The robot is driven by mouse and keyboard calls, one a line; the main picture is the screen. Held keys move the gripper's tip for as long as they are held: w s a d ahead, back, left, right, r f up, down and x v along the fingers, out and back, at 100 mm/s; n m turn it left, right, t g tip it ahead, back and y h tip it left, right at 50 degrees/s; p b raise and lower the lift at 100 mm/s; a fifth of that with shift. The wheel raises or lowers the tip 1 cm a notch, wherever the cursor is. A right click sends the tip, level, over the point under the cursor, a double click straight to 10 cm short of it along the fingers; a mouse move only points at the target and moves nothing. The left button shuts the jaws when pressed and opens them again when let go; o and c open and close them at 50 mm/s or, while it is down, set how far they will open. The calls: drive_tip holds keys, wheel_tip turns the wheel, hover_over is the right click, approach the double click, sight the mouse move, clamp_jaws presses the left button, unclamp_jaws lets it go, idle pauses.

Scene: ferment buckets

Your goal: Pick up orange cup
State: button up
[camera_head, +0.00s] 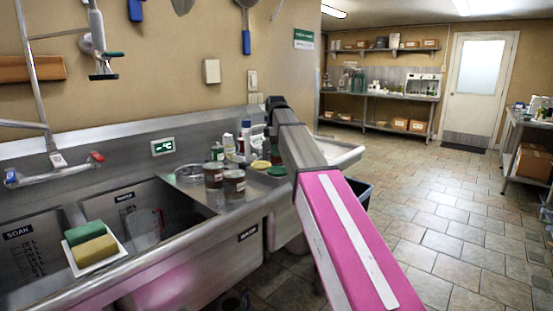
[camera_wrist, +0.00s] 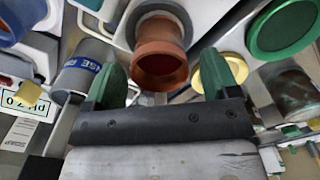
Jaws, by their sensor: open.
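The orange cup (camera_wrist: 160,60) shows in the upper middle of the wrist view, with a dark red inside and a grey ring behind its rim. My gripper (camera_wrist: 163,75) is open, with one green fingertip on each side of the cup in the picture. Nothing shows as held. I cannot tell whether the cup lies between the fingers or beyond them. In the head view my pink arm reaches over the sink counter. The gripper is hidden there, and I cannot pick out the orange cup.
Near the cup are a grey cylinder with a blue band (camera_wrist: 85,75), a green lid (camera_wrist: 284,28), a yellow lid (camera_wrist: 222,72) and a dark jar (camera_wrist: 293,90). Brown jars (camera_head: 234,186) stand on the metal counter beside the sink basin (camera_head: 165,215). Tiled floor (camera_head: 450,225) is clear at right.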

wheel_tip(320, 180, down, 3)
drive_tip(key=shift+r, duration=0.15)
drive_tip(key=c, duration=1.1)
drive_tip(key=shift+r, duration=0.1)
